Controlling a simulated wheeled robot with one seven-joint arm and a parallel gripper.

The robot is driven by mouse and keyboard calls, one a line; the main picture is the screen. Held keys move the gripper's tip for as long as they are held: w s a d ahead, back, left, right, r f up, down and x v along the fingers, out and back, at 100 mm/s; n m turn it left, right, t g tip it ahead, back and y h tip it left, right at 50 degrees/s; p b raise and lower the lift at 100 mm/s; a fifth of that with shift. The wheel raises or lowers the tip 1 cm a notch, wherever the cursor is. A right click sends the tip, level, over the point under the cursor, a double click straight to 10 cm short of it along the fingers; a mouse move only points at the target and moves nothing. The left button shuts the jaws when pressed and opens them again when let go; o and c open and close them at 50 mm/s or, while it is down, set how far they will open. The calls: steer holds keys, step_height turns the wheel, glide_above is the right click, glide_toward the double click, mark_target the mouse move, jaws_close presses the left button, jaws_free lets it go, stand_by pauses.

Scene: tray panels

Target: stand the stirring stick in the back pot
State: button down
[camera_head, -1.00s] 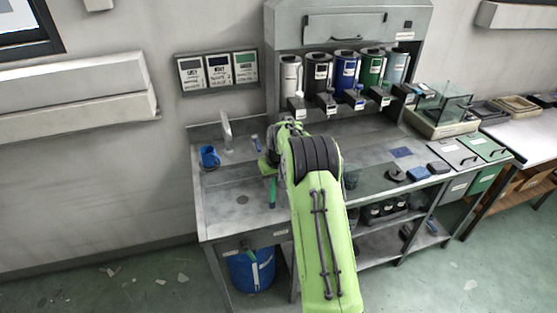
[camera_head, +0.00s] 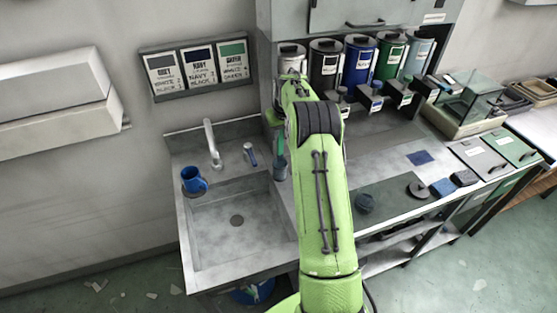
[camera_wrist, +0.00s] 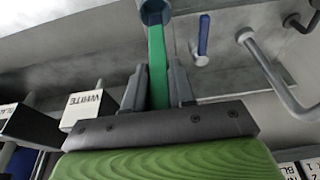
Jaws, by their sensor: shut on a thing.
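The stirring stick (camera_head: 280,143) is a flat green strip. My gripper (camera_head: 275,117) is shut on its upper part, and the stick hangs down roughly upright. In the wrist view the stick (camera_wrist: 157,62) runs out from between the two grey fingers of my gripper (camera_wrist: 157,82). A small grey-blue pot (camera_head: 281,172) stands beside the sink, under the stick. In the wrist view the stick's far end overlaps the mouth of this pot (camera_wrist: 153,7). I cannot tell how deep the tip is, or whether it touches the pot.
Dispenser canisters (camera_head: 358,62) line the back, with spouts close to my gripper.

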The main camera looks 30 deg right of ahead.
mark_target(281, 150)
step_height(281, 150, down, 8)
steer(key=shift+s+a+f, duration=0.1)
steer(key=shift+s+f, duration=0.05)
steer(key=shift+f, duration=0.05)
steer(key=c, duration=0.9)
jaws_free()
steer(key=shift+c, duration=0.2)
steer(key=d+v, duration=0.1)
steer(key=v, duration=1.1)
steer(key=s+a+r+n+t, duration=0.1)
steer(key=s+a+r, duration=0.4)
steer(key=a+r, duration=0.25)
steer(key=s+a+r+n, duration=0.1)
steer(key=s+a+r, duration=0.4)
steer(key=a+r, duration=0.3)
steer(key=s+a+f, duration=0.1)
steer(key=s+a, duration=0.4)
steer(key=s, duration=0.6)
steer(key=s+a+f+n+t, duration=0.1)
steer(key=s+a, duration=0.4)
steer(key=s, duration=0.6)
steer(key=shift+s+a+t+y, duration=0.3)
steer(key=shift+s+a+y, duration=0.05)
steer(key=shift+a+y, duration=0.05)
